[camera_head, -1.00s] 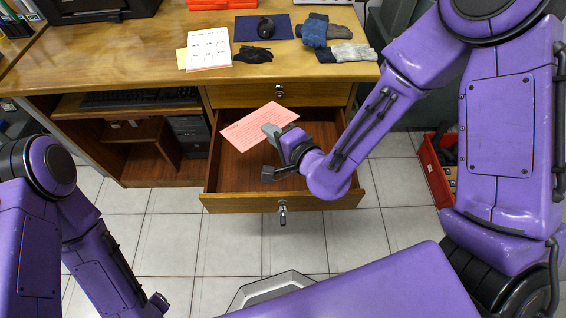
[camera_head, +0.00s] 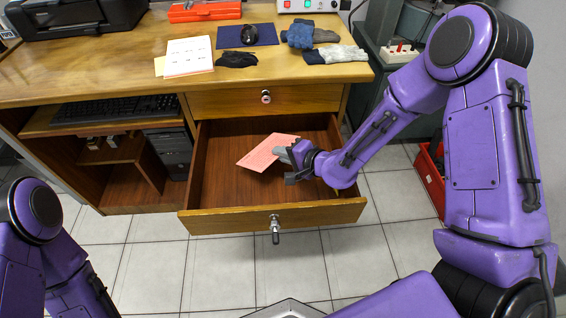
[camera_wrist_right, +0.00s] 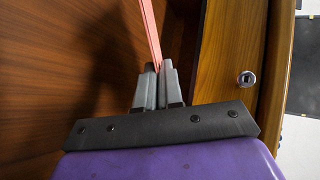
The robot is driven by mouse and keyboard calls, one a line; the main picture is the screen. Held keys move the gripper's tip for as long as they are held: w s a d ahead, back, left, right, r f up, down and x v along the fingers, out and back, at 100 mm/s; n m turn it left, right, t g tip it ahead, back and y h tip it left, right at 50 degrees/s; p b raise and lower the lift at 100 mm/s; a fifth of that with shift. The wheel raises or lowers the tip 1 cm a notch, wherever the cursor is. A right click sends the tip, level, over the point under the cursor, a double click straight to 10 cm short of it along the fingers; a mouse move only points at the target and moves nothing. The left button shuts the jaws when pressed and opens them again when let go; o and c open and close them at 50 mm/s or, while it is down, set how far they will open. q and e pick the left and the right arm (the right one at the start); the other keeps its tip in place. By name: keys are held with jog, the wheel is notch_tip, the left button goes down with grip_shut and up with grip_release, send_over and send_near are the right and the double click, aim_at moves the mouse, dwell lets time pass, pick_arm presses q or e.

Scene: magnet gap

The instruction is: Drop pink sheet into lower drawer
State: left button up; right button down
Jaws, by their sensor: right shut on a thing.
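The pink sheet (camera_head: 264,152) is held over the open lower drawer (camera_head: 222,221). It also shows edge-on in the right wrist view (camera_wrist_right: 151,34). My right gripper (camera_head: 283,154) is shut on the sheet's right edge, and its fingertips (camera_wrist_right: 158,68) pinch it in the wrist view. The drawer is pulled out and its visible wooden floor looks bare. The sheet and gripper hide part of the drawer's inside. My left arm shows at the lower left, but its gripper is out of view.
The closed upper drawer (camera_head: 240,100) sits above the open one. The desk top (camera_head: 120,70) holds white paper (camera_head: 188,56), a mouse (camera_head: 249,35) on a dark mat, and gloves (camera_head: 336,54). A red crate (camera_head: 430,178) stands on the floor at right.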

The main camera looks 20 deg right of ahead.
jog(key=b, duration=0.2)
send_over(283, 176)
notch_tip(283, 176, down, 4)
jog(key=shift+f, duration=0.1)
jog(key=shift+w+p, duration=0.1)
jog(key=shift+p, duration=0.25)
jog(key=shift+r, duration=0.2)
jog(key=shift+f, duration=0.6)
jog(key=c, duration=1.3)
grip_release()
jog(key=shift+r, duration=0.15)
